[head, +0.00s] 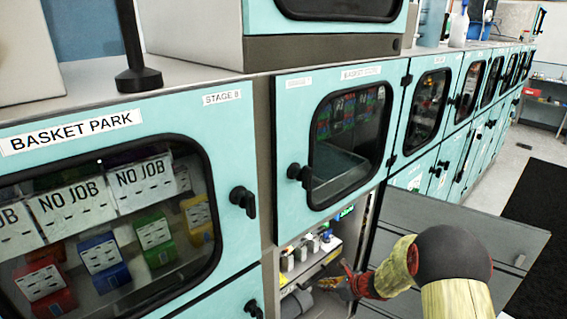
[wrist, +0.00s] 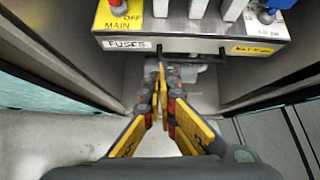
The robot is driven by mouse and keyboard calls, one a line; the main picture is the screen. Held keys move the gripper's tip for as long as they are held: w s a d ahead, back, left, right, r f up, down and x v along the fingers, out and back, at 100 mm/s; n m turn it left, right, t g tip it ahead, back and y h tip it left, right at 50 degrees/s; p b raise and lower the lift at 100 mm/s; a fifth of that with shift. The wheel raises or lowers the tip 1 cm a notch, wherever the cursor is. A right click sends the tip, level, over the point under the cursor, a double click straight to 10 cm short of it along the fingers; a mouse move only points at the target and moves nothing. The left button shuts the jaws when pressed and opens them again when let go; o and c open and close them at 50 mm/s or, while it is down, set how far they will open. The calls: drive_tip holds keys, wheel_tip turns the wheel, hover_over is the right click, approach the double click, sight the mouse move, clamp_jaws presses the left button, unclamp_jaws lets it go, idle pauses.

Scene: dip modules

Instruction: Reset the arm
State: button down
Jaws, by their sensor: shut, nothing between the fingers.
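My gripper (wrist: 163,85) shows in the wrist view with its yellow and dark fingers drawn together, shut and empty. It points into an open lower cabinet, just in front of and below a metal panel (wrist: 192,32) labelled FUSES, with switches on top. In the head view my gripper (head: 338,283) is at the opening of that cabinet, low and right of centre. My arm reaches to it from the lower right.
Cabinet walls (wrist: 62,60) flank the gripper closely. Teal cabinets with black handles line the left and back. Open floor (head: 515,160) and a black mat (head: 540,205) lie at right.

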drive_tip(key=s+a+f+n+g+y, duration=0.1)
drive_tip(key=s+a+f+n+g, duration=0.1)
drive_tip(key=s+a+n, duration=0.3)
drive_tip(key=s+r+n+g, duration=0.4)
drive_tip(key=s+r+n, duration=0.6)
drive_tip(key=s, duration=0.4)
drive_tip(key=s+d+r+n+t+h, duration=0.2)
drive_tip(key=s+r+n, duration=0.4)
drive_tip(key=s+r, duration=0.3)
drive_tip(key=s+d+r+n+t+h, duration=0.2)
drive_tip(key=s+d+r+n+h, duration=0.2)
drive_tip(key=s+r, duration=0.6)
wheel_tip(320, 180, up, 6)
drive_tip(key=shift+s+d+r+n+t+h, duration=0.2)
drive_tip(key=shift+n+t+h, duration=0.1)
drive_tip(key=shift+n, duration=0.9)
